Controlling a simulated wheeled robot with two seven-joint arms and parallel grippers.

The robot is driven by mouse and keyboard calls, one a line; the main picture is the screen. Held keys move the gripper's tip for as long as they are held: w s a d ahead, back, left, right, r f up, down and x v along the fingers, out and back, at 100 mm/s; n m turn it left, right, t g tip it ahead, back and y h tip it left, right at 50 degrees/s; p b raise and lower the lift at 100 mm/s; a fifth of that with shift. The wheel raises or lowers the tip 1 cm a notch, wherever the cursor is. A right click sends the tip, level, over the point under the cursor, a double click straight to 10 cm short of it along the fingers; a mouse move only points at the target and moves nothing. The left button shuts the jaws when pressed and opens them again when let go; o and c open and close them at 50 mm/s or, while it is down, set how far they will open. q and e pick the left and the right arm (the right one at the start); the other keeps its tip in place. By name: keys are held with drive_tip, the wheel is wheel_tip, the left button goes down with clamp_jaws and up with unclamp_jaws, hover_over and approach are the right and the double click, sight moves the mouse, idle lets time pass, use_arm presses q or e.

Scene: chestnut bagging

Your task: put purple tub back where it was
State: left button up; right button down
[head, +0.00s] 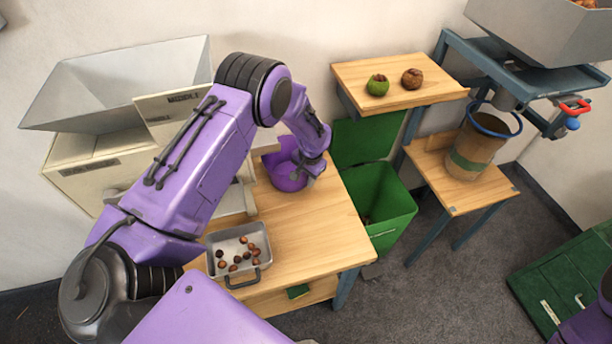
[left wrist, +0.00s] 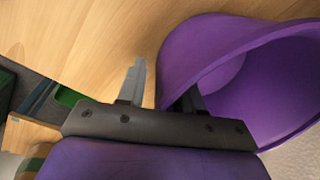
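The purple tub (head: 287,180) is at the back of the wooden table, near the wall. My left gripper (head: 305,167) is at its right side, and the arm hides part of the surroundings. In the left wrist view the tub (left wrist: 205,50) fills the upper right, its mouth facing right. The left gripper's fingers (left wrist: 163,92) stand apart, one outside the tub and one at its inner side, with the wall between them. Bare wood shows between the outer finger and the tub. My right gripper is out of view.
A metal tray (head: 225,246) with several chestnuts sits at the table's front left. A green bin (head: 385,205) stands right of the table. A shelf (head: 395,84) holds two round items. A hopper machine (head: 105,160) is at left. The table's right part is clear.

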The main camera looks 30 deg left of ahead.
use_arm(q)
drive_tip(key=shift+r, duration=0.2)
drive_tip(key=shift+w+r, duration=0.1)
drive_tip(key=shift+r, duration=0.25)
wheel_tip(320, 180, up, 11)
drive_tip(key=d+b, duration=0.1)
drive_tip(key=b, duration=0.1)
drive_tip(key=shift+s+d, duration=0.2)
drive_tip(key=shift+d, duration=0.05)
drive_tip(key=shift+r, duration=0.1)
